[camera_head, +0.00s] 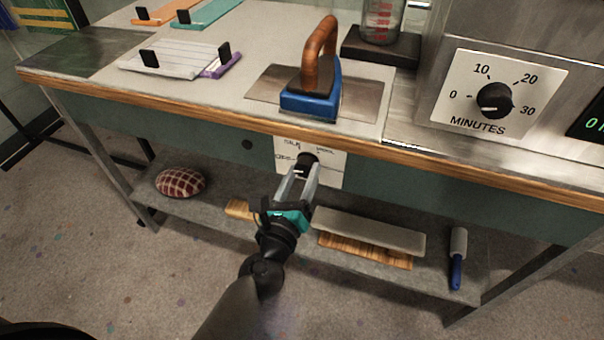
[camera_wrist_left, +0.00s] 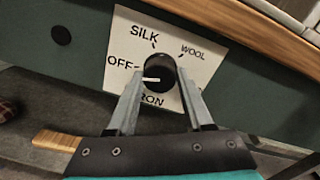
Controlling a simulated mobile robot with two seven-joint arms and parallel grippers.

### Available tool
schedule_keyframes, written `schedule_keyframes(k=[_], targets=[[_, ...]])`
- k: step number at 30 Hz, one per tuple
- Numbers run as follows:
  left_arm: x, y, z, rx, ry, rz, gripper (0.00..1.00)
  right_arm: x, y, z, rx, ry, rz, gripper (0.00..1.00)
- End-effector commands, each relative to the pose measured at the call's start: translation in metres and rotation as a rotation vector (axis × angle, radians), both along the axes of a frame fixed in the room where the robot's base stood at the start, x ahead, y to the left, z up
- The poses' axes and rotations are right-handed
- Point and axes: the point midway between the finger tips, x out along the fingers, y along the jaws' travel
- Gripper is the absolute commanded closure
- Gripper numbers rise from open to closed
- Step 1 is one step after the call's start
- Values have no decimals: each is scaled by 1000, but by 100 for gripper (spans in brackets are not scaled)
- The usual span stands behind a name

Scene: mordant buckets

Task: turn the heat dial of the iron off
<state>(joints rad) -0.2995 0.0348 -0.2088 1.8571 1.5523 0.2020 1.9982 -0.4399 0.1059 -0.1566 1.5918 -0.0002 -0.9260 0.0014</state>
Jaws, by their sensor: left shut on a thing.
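The iron's heat dial (camera_head: 307,159) is a black knob on a white plate (camera_head: 336,172) on the green front panel under the worktop. In the left wrist view the dial (camera_wrist_left: 161,70) has a white pointer turned to the left, near the OFF mark and slightly below it. SILK and WOOL are marked above it. My left gripper (camera_head: 304,172) is shut on the dial, with one finger on each side; the left wrist view shows the fingers (camera_wrist_left: 160,88) at its lower edge. The blue iron (camera_head: 312,96) with a brown handle stands on a metal plate above.
A MINUTES timer dial (camera_head: 494,100) is on a steel housing at the right. The wooden worktop edge (camera_head: 230,120) runs just above the heat dial. A lower shelf holds a plaid cushion (camera_head: 180,182), a padded board (camera_head: 369,231) and a blue-handled roller (camera_head: 457,262).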

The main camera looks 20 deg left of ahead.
Motion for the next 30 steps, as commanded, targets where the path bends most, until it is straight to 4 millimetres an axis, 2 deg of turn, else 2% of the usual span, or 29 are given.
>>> schedule_keyframes(k=[3, 4, 11, 22, 25, 30], targets=[[0, 0, 0, -5, -1, 0, 100, 0, 0, 0, 0, 0, 0, 50], [0, 0, 0, -5, -1, 0, 45, 0, 0, 0, 0, 0, 0, 50], [0, 0, 0, -3, -1, 0, 20, 0, 0, 0, 1, 0, 0, 50], [-5, 0, -1, 0, 1, 0, 19, -1, 0, -2, 0, 4, 0, 50], [-15, 0, -2, 0, 2, 0, 19, -2, 1, -1, -1, 11, 0, 50], [-43, 0, -2, 1, 3, -1, 19, 5, 5, 15, 8, -7, -1, 50]])
